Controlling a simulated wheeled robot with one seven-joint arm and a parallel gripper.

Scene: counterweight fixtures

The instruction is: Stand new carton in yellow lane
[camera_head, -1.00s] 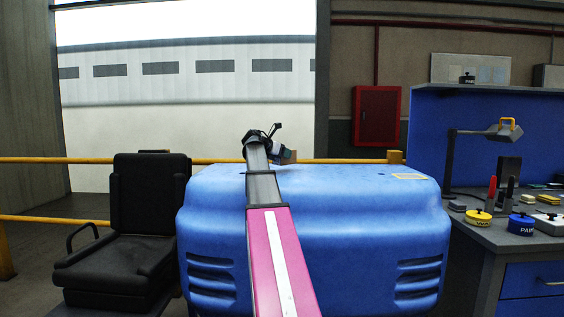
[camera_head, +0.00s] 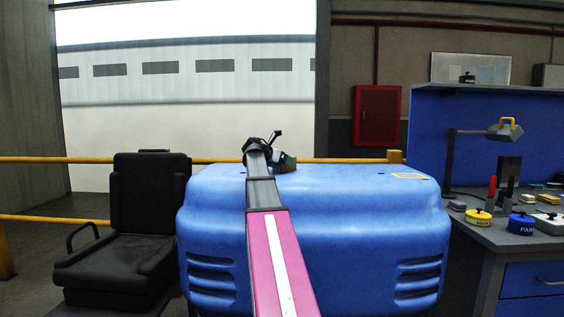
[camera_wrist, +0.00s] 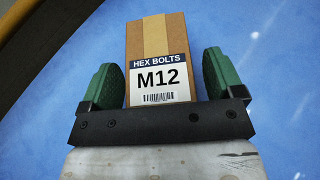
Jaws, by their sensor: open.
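A brown carton (camera_wrist: 160,38) with a white label reading HEX BOLTS M12 is on the blue surface in the wrist view. My gripper (camera_wrist: 160,72) is open, with its two green fingers on either side of the carton. In the head view my gripper (camera_head: 284,162) is over the back middle of the blue housing top and mostly hides the carton. A yellow-outlined patch (camera_head: 409,177), perhaps the yellow lane, lies at the top's right end.
The blue housing (camera_head: 350,225) has rounded edges and a clear top between my gripper and the yellow patch. A yellow rail (camera_head: 130,160) runs behind it. A black chair (camera_head: 145,200) stands left. A workbench (camera_head: 505,240) with yellow and blue lidded weights stands right.

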